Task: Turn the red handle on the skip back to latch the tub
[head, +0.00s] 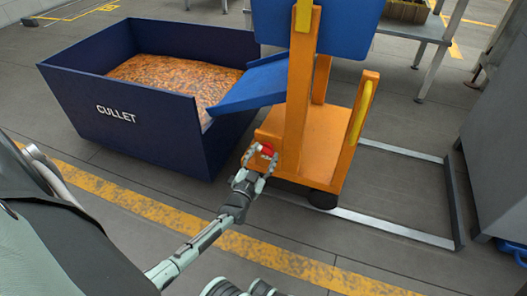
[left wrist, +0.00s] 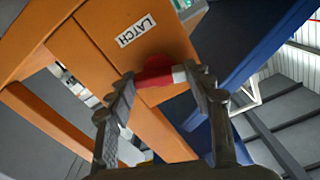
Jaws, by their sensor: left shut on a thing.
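The red handle (head: 267,150) is on the low orange body of the skip (head: 298,95), on the side facing me. My left gripper (head: 261,158) reaches it from the lower left. In the left wrist view the red handle (left wrist: 155,72) lies between the two fingertips, and the gripper is shut on it. A white LATCH label (left wrist: 136,30) is on the orange panel beside the handle. The blue tub (head: 335,32) sits high on the orange frame, cut by the top edge. The latch itself is not visible.
A dark blue CULLET bin (head: 150,125) with orange-brown pieces stands left of the skip, under a blue sloping lip (head: 250,88). A metal floor frame (head: 400,232) surrounds the skip at right. A grey cabinet (head: 497,140) stands far right. The floor in front is clear.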

